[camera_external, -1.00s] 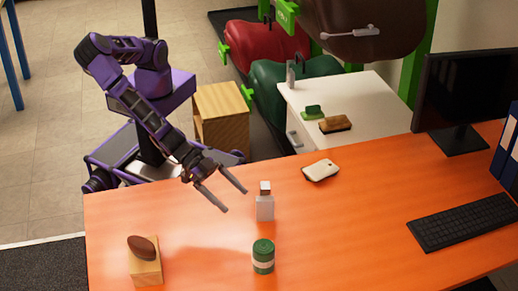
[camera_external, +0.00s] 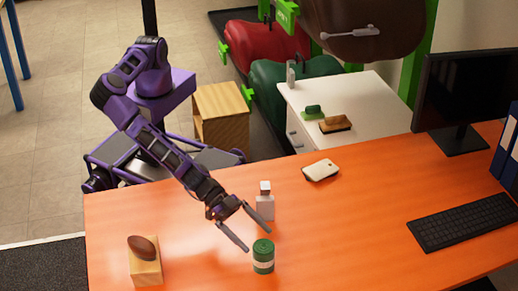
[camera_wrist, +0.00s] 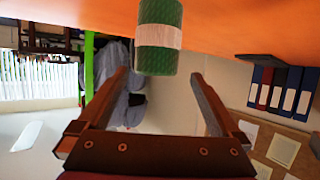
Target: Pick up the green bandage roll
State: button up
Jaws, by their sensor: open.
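The green bandage roll (camera_external: 263,257) stands upright on the orange desk, with a pale band around its middle. In the wrist view the roll (camera_wrist: 158,38) shows at the top centre, beyond the fingertips and roughly between them. My gripper (camera_external: 260,234) is open and empty, just behind and above the roll in the outside view. Its two fingers (camera_wrist: 160,80) are spread wide in the wrist view and do not visibly touch the roll.
A pale flat device (camera_external: 320,170), a keyboard (camera_external: 463,222) and a monitor (camera_external: 465,90) are farther right.

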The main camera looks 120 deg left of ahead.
aim_at(272, 259)
jog(key=shift+d+f+x, duration=0.1)
jog(key=shift+f+x, duration=0.05)
jog(key=shift+x, duration=1.15)
jog(key=shift+d+f+x, duration=0.15)
jog(key=shift+f+x, duration=0.05)
jog(key=shift+x, duration=1.15)
jog(key=shift+s, duration=0.2)
jog(key=c, duration=1.3)
